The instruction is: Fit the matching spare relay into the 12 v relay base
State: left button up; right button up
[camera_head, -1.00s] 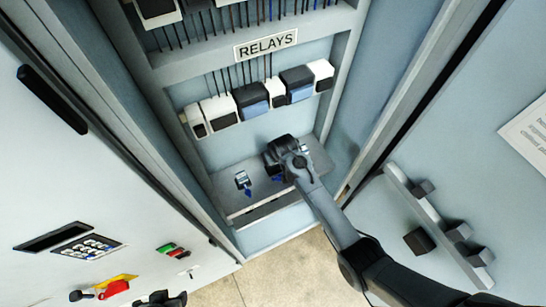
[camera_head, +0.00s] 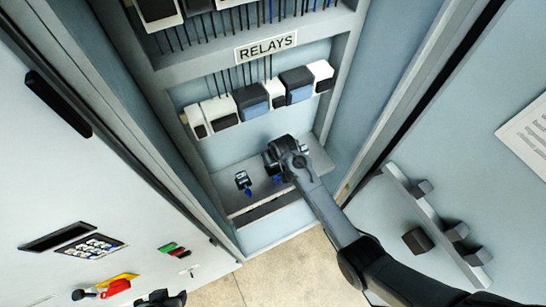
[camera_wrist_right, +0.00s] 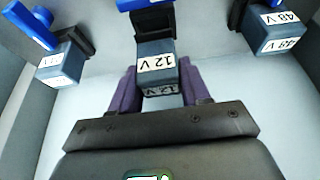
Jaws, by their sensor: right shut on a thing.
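My right gripper (camera_head: 281,160) reaches down to the shelf under the relay row in the head view. In the right wrist view its two purple fingers (camera_wrist_right: 160,85) are shut on a dark grey relay (camera_wrist_right: 153,50) labelled 12 V, with a blue part at its top edge. From the head view, the arm hides most of this relay. A row of relay bases (camera_head: 222,112) runs under the RELAYS sign; I cannot read which is the 12 V one. Part of what looks like my left gripper (camera_head: 160,298) shows at the bottom edge; its jaws are unclear.
Another relay (camera_head: 243,181) with a blue part stands left on the shelf (camera_head: 237,206); the right wrist view shows a relay on the left (camera_wrist_right: 62,62) and a 48 V relay (camera_wrist_right: 272,30) on the right. Cabinet side walls and an open door (camera_head: 440,150) flank the space.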

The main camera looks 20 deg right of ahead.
jog(key=shift+f, duration=0.35)
dwell(0.3)
jog(key=shift+f+b, duration=0.9)
jog(key=shift+f, duration=0.2)
jog(key=o, duration=1)
jog(key=shift+o, duration=0.7)
jog(key=shift+r, duration=0.15)
jog(key=v, duration=1)
jog(key=shift+r, duration=0.3)
jog(key=shift+s+f, duration=0.1)
jog(key=shift+s, duration=0.1)
